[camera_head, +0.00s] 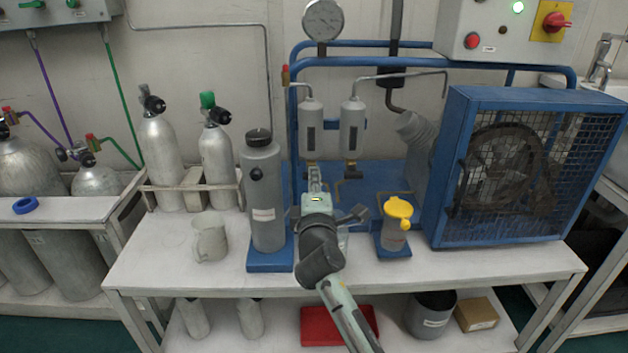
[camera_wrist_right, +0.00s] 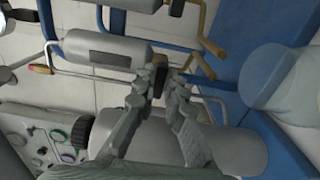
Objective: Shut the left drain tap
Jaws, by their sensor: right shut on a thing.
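Two grey filter cylinders hang on the blue frame, the left one (camera_head: 311,125) and the right one (camera_head: 352,125). The left drain tap (camera_head: 310,163) is under the left cylinder, mostly hidden by my right gripper (camera_head: 314,178). In the wrist view, the tap (camera_wrist_right: 160,60) shows at the end of the left cylinder (camera_wrist_right: 105,51), with brass pipe beside it. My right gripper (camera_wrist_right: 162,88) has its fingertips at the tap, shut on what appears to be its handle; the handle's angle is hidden. The right drain tap (camera_head: 351,171) hangs clear to the right. My left gripper is not in view.
A tall grey canister (camera_head: 264,190) stands close left of my right gripper. A yellow-topped jar (camera_head: 396,225) stands to the right, before the blue caged fan (camera_head: 520,170). A pitcher (camera_head: 210,240) is at left. The bench front (camera_head: 430,275) is clear.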

